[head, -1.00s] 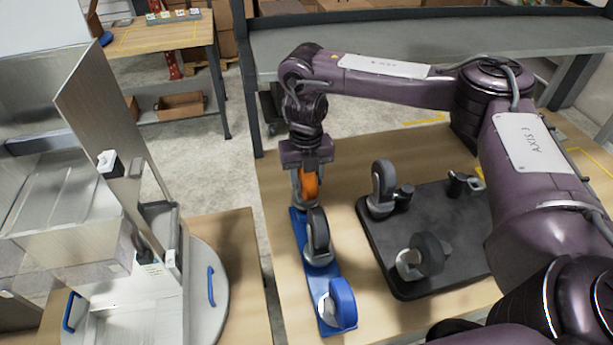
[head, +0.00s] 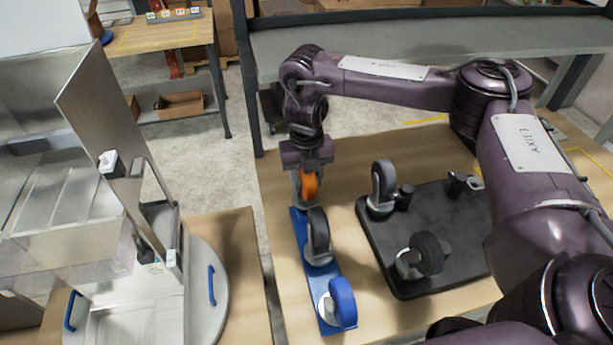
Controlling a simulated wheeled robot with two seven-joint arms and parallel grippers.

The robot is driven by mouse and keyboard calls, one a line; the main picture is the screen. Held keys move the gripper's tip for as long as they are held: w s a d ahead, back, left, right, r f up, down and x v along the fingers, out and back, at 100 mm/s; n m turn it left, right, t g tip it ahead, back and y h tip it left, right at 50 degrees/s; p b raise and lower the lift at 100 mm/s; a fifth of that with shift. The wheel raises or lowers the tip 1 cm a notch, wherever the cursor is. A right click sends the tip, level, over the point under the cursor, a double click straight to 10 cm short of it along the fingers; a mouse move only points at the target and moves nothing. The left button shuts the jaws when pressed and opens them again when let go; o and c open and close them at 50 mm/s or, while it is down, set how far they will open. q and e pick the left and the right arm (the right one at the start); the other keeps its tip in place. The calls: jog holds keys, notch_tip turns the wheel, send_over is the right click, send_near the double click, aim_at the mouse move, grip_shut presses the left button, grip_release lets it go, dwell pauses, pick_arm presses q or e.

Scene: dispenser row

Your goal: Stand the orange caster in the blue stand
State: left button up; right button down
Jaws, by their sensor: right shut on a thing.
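The orange caster (head: 309,186) is upright at the far end of the blue stand (head: 299,225). My right gripper (head: 308,170) is above it, pointing down and shut on it. The caster's lower end meets the stand's far end; I cannot tell whether it is fully seated. A dark-wheeled caster (head: 319,237) stands in the middle of the blue stand and a blue-wheeled caster (head: 342,303) at its near end. My left gripper is not in view.
A black tray (head: 385,269) to the right holds two grey-wheeled casters (head: 384,186) (head: 427,254) and short black posts. A metal dispenser machine (head: 110,180) stands on a table at left. Bare wooden tabletop lies between stand and tray.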

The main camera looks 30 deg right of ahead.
jog(key=shift+f+b, duration=0.9)
jog(key=shift+f, duration=0.8)
jog(key=c, duration=0.7)
grip_release()
jog(key=shift+f, duration=0.1)
notch_tip(320, 180, up, 8)
jog(key=shift+f+p, duration=0.15)
jog(key=shift+p, duration=0.15)
